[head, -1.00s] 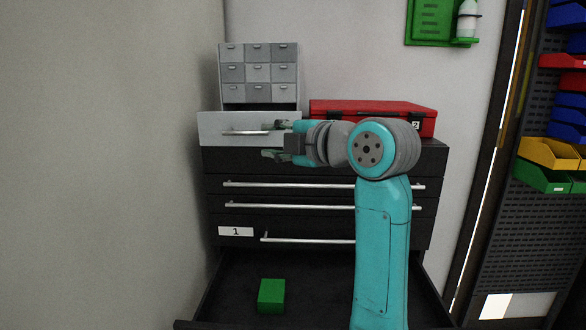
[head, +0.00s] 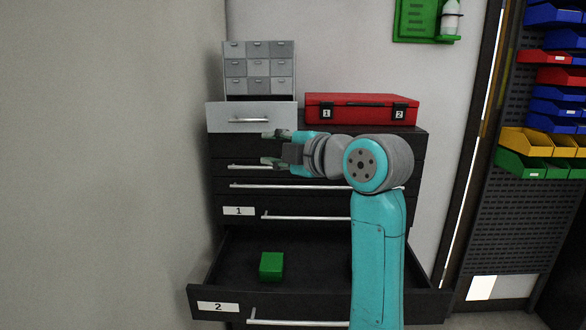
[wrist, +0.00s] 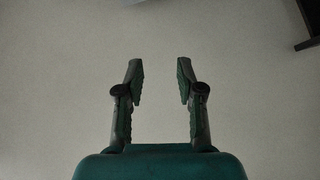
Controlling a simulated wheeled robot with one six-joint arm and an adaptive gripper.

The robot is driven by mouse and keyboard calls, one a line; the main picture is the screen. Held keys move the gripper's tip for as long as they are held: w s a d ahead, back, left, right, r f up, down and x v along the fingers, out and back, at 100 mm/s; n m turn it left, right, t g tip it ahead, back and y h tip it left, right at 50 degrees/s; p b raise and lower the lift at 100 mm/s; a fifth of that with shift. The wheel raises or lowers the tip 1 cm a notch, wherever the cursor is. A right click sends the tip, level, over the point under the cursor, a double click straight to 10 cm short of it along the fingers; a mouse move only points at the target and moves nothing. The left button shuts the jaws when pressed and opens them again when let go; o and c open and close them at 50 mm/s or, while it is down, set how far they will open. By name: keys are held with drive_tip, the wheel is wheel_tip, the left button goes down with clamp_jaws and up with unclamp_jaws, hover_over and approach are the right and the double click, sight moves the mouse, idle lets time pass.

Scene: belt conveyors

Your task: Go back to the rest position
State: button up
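My gripper (head: 268,148) is in front of the drawer cabinet in the head view, pointing left, with my teal arm upright to its right. In the wrist view my gripper (wrist: 160,82) has its two fingers apart with nothing between them, and only a plain wall behind. The cabinet's lower drawer (head: 290,305), labelled 2, stands pulled out. A green block (head: 271,266) lies inside it, well below my gripper. My arm hides part of the drawer's right side.
A small grey drawer unit (head: 259,70) and a red case (head: 361,107) stand on top. Coloured bins (head: 545,140) hang at right. A bare wall (head: 110,160) is at left.

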drive_tip(key=s+d+f+m+t+h, duration=0.1)
drive_tip(key=d+f+m+h, duration=0.2)
drive_tip(key=f, duration=1)
drive_tip(key=s+d+f+m+t, duration=0.1)
drive_tip(key=d+f+m, duration=0.3)
drive_tip(key=f, duration=0.9)
drive_tip(key=s+d+f+m+h, duration=0.2)
drive_tip(key=s+d+f+m, duration=0.15)
drive_tip(key=s+f, duration=0.4)
drive_tip(key=s+d+f+m+h, duration=0.25)
drive_tip(key=s+f+m, duration=0.2)
drive_tip(key=f, duration=0.55)
drive_tip(key=s+d+f+m+t+h, duration=0.1)
drive_tip(key=s+d+f+m, duration=0.25)
drive_tip(key=s, duration=0.75)
drive_tip(key=s+d+f+m+h, duration=0.1)
drive_tip(key=s+d+f+m, duration=0.3)
drive_tip(key=s, duration=0.6)
drive_tip(key=s+r+m, duration=0.1)
drive_tip(key=s+r, duration=0.1)
drive_tip(key=s, duration=0.8)
drive_tip(key=s+d+r+h, duration=0.1)
drive_tip(key=s+r, duration=0.1)
drive_tip(key=s, duration=0.8)
drive_tip(key=shift+d+m, duration=0.3)
drive_tip(key=shift+m, duration=0.05)
drive_tip(key=shift+h, duration=0.25)
